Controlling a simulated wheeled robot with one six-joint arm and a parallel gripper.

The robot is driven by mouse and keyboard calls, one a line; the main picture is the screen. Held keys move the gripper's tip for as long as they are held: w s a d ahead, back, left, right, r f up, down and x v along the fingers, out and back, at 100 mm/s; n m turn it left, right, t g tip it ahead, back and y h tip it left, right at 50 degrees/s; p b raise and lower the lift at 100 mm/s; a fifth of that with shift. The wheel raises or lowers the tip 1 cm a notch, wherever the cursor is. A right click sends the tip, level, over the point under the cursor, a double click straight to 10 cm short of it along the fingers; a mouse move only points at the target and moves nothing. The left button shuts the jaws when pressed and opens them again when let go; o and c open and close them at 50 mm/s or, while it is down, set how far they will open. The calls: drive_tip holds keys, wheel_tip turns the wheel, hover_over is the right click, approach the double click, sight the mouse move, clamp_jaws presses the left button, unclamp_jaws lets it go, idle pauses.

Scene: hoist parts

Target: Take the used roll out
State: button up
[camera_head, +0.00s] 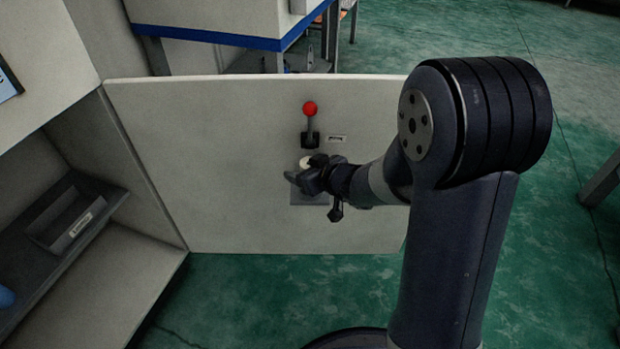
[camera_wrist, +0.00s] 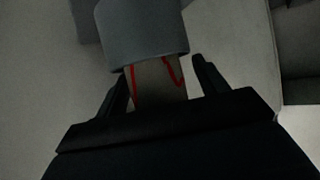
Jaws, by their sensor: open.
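A tan piece with red marks (camera_wrist: 158,82), which may be the used roll, shows between my gripper's fingers (camera_wrist: 162,84) in the wrist view. A grey rounded part (camera_wrist: 140,38) covers its upper end. My gripper is open, with a finger on either side of the tan piece; I cannot tell whether they touch it. In the head view my gripper (camera_head: 299,179) is at the front of a pale upright panel (camera_head: 200,150), below a red-knobbed lever (camera_head: 310,110). A small pale round thing (camera_head: 305,162) shows just behind the gripper, partly hidden.
A grey plate (camera_head: 308,197) is on the panel behind my gripper. An open cabinet on the left has a shelf with a labelled grey tray (camera_head: 62,215). A blue object (camera_head: 6,296) shows at the left edge. Green floor (camera_head: 260,290) in front of the panel is clear.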

sight(307, 160)
drive_tip(key=c, duration=1.1)
drive_tip(key=shift+r+p, duration=1.4)
drive_tip(key=shift+r, duration=0.15)
drive_tip(key=shift+f+b, duration=0.3)
drive_tip(key=shift+b, duration=0.6)
